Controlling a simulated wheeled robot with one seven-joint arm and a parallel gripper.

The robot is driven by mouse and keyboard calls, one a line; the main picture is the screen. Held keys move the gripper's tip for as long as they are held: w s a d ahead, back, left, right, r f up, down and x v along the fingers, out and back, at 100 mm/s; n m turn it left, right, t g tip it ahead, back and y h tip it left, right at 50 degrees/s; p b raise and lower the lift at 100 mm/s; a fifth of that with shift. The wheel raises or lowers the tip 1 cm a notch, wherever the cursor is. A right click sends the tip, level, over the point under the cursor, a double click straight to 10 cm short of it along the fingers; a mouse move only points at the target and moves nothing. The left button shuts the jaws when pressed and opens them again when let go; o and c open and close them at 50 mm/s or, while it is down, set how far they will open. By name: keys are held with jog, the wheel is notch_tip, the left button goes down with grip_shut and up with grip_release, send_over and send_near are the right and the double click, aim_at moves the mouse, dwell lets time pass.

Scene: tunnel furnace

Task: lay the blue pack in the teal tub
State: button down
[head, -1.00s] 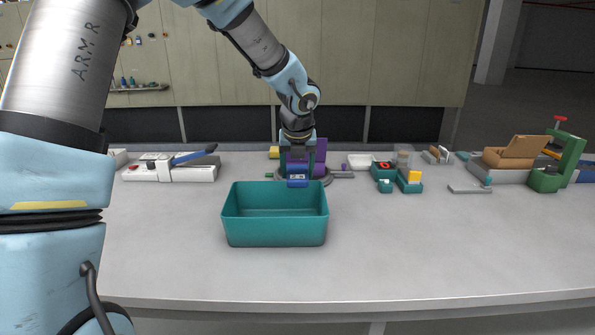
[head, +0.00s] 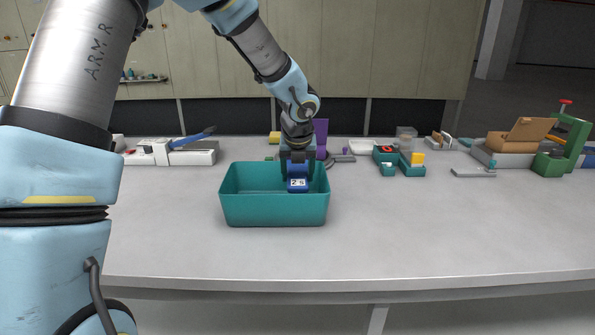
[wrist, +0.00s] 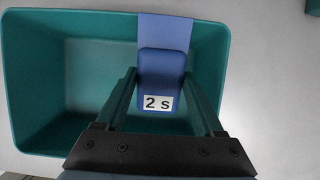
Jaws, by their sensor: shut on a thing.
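The teal tub (head: 273,210) stands open on the grey table; it also shows in the wrist view (wrist: 40,145). The blue pack (head: 298,182) bears a white label reading "2 s" and shows in the wrist view (wrist: 163,66). My gripper (head: 297,163) is shut on the blue pack, with a finger on each side of it in the wrist view (wrist: 160,85). The pack hangs over the right part of the tub's opening. Whether it touches the tub floor cannot be told.
A white device with a blue-handled tool (head: 170,152) lies at the back left. Small teal holders (head: 388,165), a clear container and a green press (head: 560,150) stand at the right. A purple block (head: 321,135) is behind my gripper. The front table is clear.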

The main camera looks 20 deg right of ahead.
aim_at(298, 178)
jog(key=shift+f+b, duration=1.25)
jog(key=shift+f, duration=1.1)
jog(key=shift+r+p, duration=0.55)
jog(key=shift+p, duration=0.2)
jog(key=shift+f, duration=0.4)
grip_release()
